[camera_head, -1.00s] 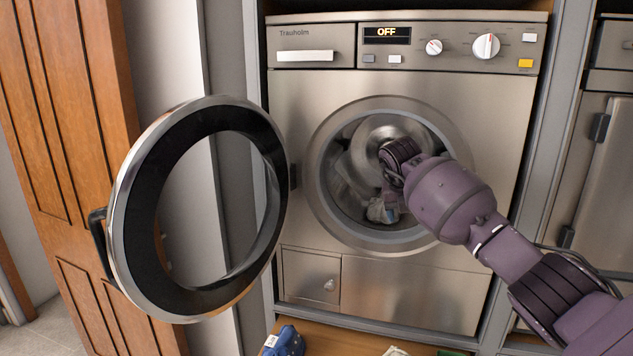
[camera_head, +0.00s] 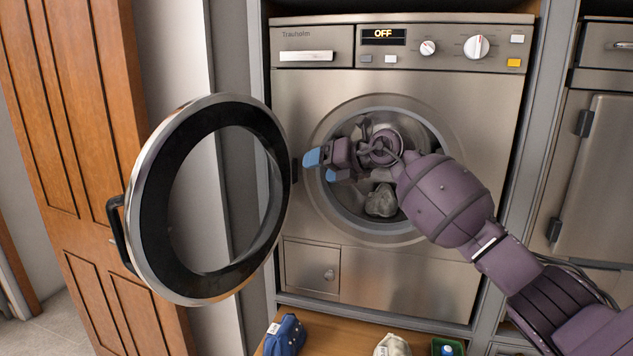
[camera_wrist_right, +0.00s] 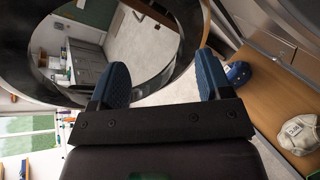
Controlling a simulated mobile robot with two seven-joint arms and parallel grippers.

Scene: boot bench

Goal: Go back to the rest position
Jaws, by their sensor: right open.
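My right gripper (camera_head: 322,165) is in front of the washing machine's (camera_head: 300,110) round opening, with its blue fingertips pointing left toward the open door. In the right wrist view the two blue fingers (camera_wrist_right: 162,84) are apart with nothing between them. Grey laundry (camera_head: 381,201) lies inside the drum, partly hidden by my right arm. The round door (camera_head: 150,240) with its dark ring stands wide open to the left. My left gripper is not in view.
A blue item (camera_head: 285,335), a cream cloth item (camera_head: 392,346) and a green-topped container (camera_head: 447,347) are on the wooden bench (camera_head: 330,327) below the machine. A wooden door (camera_head: 80,150) stands at left. The machine's display (camera_head: 384,34) reads OFF.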

